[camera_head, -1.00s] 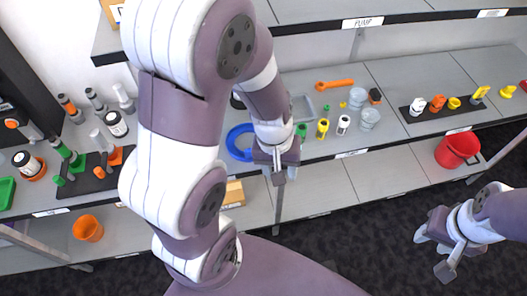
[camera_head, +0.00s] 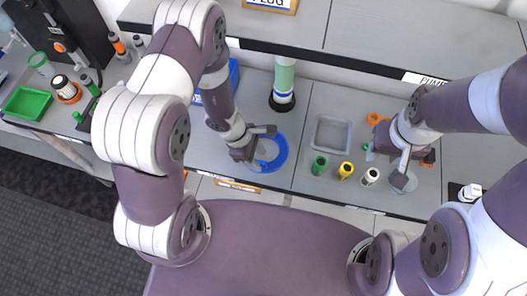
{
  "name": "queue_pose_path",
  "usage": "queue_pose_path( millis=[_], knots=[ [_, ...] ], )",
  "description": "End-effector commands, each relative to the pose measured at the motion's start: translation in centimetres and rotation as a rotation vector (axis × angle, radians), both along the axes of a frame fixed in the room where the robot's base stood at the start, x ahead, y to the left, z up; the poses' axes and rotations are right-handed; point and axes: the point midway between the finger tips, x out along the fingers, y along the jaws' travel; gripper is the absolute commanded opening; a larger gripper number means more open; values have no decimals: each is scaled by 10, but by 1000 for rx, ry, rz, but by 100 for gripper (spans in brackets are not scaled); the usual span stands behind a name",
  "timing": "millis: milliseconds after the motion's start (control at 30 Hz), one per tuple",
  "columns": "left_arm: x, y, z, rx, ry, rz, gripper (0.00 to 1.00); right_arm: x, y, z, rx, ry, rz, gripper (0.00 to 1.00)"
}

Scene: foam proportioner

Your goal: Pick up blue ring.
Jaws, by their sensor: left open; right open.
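The blue ring (camera_head: 283,152) lies on the grey shelf surface, left of the middle. My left gripper (camera_head: 262,145) is open at the ring's left side, with its fingers over or beside the rim. Part of the ring's left side is hidden by the gripper, and I cannot tell whether they touch. My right gripper (camera_head: 402,163) is open over the right part of the shelf, far from the ring.
A grey tray (camera_head: 331,134) and small green (camera_head: 319,165), yellow (camera_head: 345,170) and white (camera_head: 370,177) cylinders stand right of the ring. A green-and-white cylinder (camera_head: 284,85) stands behind it. An orange tool (camera_head: 377,118) lies near my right gripper.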

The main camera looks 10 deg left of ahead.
Motion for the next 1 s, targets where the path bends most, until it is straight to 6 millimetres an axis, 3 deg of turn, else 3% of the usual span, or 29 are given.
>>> queue_pose_path(
  millis=[133,367,533,1000],
  knots=[
    [0,-8,-21,0,1,-1,47,0,0,3,0,0,0,43],
    [1,-10,-25,0,-1,-1,47,0,0,2,0,0,0,43],
    [1,-9,-25,0,-1,-1,0,0,0,2,0,-1,0,43],
    [1,-9,-23,0,-1,0,0,0,0,2,0,-1,0,43]
  ],
)
